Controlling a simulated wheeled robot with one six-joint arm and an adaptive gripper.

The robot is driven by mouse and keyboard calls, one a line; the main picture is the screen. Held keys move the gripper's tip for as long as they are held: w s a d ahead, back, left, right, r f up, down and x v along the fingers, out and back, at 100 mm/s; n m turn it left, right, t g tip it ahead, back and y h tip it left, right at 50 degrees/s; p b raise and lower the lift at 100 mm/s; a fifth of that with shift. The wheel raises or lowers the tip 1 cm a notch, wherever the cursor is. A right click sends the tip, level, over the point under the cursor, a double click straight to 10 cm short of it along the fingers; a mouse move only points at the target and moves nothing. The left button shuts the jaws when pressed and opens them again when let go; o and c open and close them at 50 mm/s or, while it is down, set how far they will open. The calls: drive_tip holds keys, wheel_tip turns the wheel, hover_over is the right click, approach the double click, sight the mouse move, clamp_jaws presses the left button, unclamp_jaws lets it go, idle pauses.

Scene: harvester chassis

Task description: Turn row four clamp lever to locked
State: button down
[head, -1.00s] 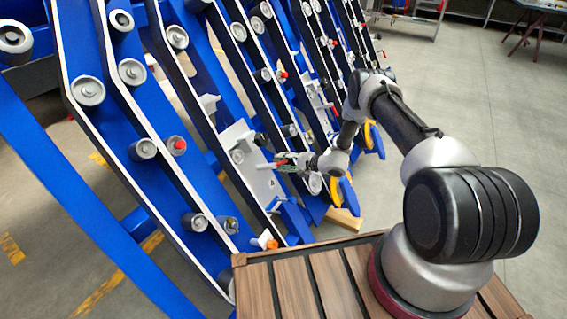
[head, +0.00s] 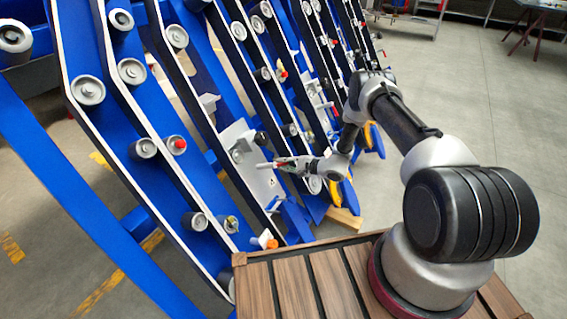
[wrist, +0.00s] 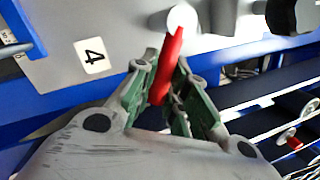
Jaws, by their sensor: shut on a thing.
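The red clamp lever (wrist: 168,66) juts from a round white pivot (wrist: 183,18) on a light grey plate (wrist: 120,30). A label with a "4" (wrist: 94,55) is on that plate, left of the lever. My gripper (wrist: 160,70) has its green-padded fingers closed on either side of the red lever, near its middle. The lever slants down and slightly left in the wrist view. In the head view my gripper (head: 287,164) is at the grey plate (head: 237,137) on the blue frame, and the lever is mostly hidden by the fingers.
A black knob (wrist: 291,14) sticks out right of the lever; it also shows in the head view (head: 261,138). Blue slanted rails (head: 150,175) with rollers surround the plate. An orange-tipped part (head: 268,243) is below it. Open floor (head: 500,110) lies to the right.

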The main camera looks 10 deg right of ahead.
drive_tip(key=shift+s+a+f+m+t+h, duration=0.3)
drive_tip(key=shift+s+f+m+h, duration=0.35)
drive_tip(key=shift+m, duration=1.7)
drive_tip(key=shift+s+a+f+m+t+h, duration=0.35)
drive_tip(key=shift+s+m, duration=0.6)
drive_tip(key=shift+m, duration=1.35)
drive_tip(key=shift+s+a+f+m+t+h, duration=0.15)
drive_tip(key=shift+s+a+f+m+h, duration=0.4)
drive_tip(key=shift+m, duration=1.8)
drive_tip(key=shift+s+r, duration=0.2)
drive_tip(key=shift+s, duration=0.1)
drive_tip(key=c, duration=1.4)
unclamp_jaws()
drive_tip(key=shift+d, duration=0.15)
drive_tip(key=v, duration=1.2)
